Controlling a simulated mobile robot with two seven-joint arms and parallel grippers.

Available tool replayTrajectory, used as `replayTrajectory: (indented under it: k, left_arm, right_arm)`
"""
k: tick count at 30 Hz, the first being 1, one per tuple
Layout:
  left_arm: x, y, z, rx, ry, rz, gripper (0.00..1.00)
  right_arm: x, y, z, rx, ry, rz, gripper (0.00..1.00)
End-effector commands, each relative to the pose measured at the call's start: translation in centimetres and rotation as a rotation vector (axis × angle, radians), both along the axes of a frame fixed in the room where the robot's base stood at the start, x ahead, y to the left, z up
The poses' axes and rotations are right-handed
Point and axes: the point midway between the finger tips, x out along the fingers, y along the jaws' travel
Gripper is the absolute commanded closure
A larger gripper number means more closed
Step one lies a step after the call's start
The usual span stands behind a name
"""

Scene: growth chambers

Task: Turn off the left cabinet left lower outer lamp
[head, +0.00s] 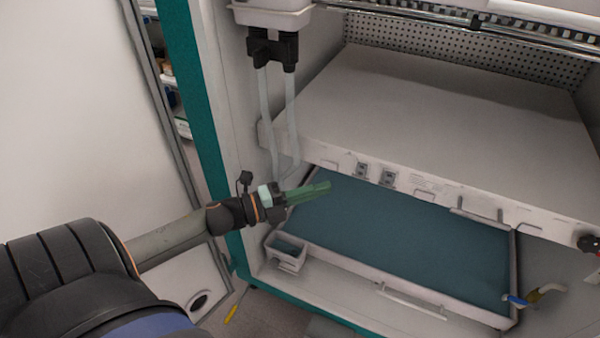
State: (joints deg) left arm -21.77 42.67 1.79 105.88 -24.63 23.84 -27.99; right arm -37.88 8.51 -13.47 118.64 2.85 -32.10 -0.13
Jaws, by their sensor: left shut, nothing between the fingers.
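The open cabinet has a thick white shelf (440,110) with two small dark rocker switches on its front edge, a left switch (361,169) and a right switch (388,178). No glowing lamp shows, and I cannot tell which switch belongs to which lamp. My left gripper (322,188) has its green fingers shut and empty. In the picture it is below and left of the left switch, over the left end of the blue-green tray floor, apart from both switches.
Below the shelf lies a blue-green tray (516,300) with a small white box (287,262) at its left corner. Clear tubes (265,110) hang at the left post. Handles (478,215) stick out on the shelf front. A white door (70,110) stands open at left.

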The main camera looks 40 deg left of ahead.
Motion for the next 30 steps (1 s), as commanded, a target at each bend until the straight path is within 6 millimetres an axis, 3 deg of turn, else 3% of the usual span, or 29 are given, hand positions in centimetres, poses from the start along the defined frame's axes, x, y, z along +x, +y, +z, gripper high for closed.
replayTrajectory:
  k: [9, 30]
  left_arm:
    - [-2.9, 1.7, 0.2, 0.001, 0.001, -0.001, 1.00]
    - [-3.2, 1.9, 0.2, -0.004, 0.002, 0.002, 1.00]
  right_arm:
    - [0.0, 0.1, 0.4, 0.002, -0.001, 0.000, 0.50]
    - [0.1, 0.1, 0.4, 0.002, -0.001, 0.000, 0.50]
